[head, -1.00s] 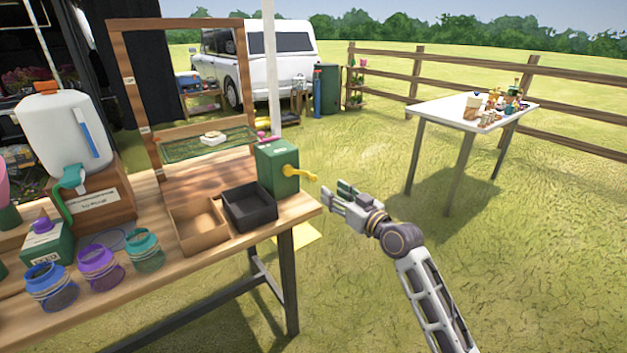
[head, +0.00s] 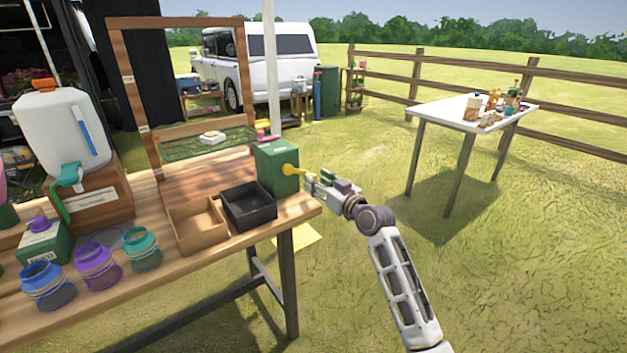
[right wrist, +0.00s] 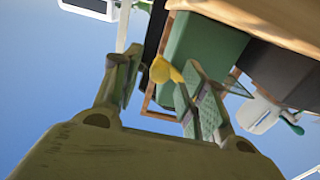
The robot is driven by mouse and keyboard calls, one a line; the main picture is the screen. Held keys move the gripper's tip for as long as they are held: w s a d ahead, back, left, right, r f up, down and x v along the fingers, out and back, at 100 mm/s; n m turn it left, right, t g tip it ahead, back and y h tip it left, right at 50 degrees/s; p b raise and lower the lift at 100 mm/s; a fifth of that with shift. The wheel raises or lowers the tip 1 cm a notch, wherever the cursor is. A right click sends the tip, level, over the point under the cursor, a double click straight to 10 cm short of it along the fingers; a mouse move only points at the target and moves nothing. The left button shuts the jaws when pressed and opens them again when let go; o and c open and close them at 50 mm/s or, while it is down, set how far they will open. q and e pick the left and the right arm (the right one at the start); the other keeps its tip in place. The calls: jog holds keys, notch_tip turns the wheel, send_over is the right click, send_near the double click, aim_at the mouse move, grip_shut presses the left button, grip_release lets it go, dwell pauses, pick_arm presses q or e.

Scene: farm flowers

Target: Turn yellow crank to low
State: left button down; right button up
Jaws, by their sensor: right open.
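The yellow crank (head: 291,170) sticks out from the right side of a green box (head: 276,165) at the right end of the wooden table. My right gripper (head: 313,180) is at the crank's outer end, to the right of the box. In the right wrist view the crank (right wrist: 163,70) shows between the open fingers of the gripper (right wrist: 155,90), close to the right finger; I cannot tell if it touches. Behind it is the green box (right wrist: 205,52). The gripper hides part of the crank in the head view. My left gripper is not in view.
A black tray (head: 248,205) and a wooden tray (head: 188,240) sit left of and in front of the green box. Several jars (head: 97,268) and a white dispenser (head: 62,130) stand further left. The grass right of the table is clear up to a white table (head: 440,110).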

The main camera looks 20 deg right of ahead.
aim_at(299, 172)
jog(key=shift+x, duration=1.4)
grip_shut()
